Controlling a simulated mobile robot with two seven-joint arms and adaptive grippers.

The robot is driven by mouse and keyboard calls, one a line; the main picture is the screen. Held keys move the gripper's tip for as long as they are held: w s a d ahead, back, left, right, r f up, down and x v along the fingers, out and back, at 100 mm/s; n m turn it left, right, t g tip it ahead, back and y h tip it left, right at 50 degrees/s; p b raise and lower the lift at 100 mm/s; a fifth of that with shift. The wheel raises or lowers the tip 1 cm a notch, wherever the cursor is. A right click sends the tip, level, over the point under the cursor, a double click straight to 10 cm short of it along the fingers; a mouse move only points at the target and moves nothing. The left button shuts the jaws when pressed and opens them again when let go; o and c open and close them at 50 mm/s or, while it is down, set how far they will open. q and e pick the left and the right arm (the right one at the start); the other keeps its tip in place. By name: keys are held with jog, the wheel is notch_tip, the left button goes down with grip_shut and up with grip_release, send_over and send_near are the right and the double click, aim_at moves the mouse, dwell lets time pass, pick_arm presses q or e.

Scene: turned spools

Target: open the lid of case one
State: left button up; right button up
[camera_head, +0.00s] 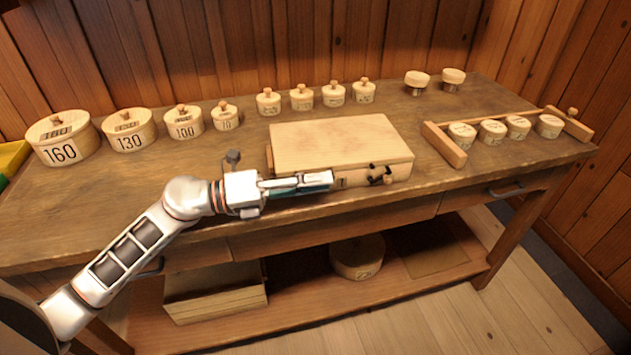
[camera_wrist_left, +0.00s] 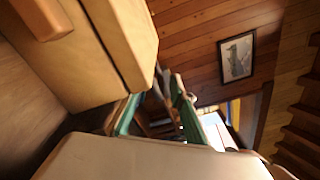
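A pale wooden case (camera_head: 340,143) stands at the middle of the bench, its flat lid lying shut. Its front carries a small label that seems to read 1, dark fittings (camera_head: 376,173) and a small round knob (camera_head: 388,180). My left gripper (camera_head: 329,181) is low along the case's front face, pointing right. In the left wrist view its teal fingers (camera_wrist_left: 158,100) stand apart with nothing seen between them, and the case (camera_wrist_left: 85,55) with its seam fills the upper left. I cannot tell whether a finger touches the case. My right gripper is out of view.
Several numbered round boxes (camera_head: 62,138) and knobbed spools (camera_head: 302,98) line the back. A wooden rack (camera_head: 446,144) with several round pieces stands right of the case. Two capped pieces (camera_head: 417,81) stand behind. A drawer handle (camera_head: 507,189) shows below the bench edge.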

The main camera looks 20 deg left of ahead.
pick_arm(q)
grip_shut()
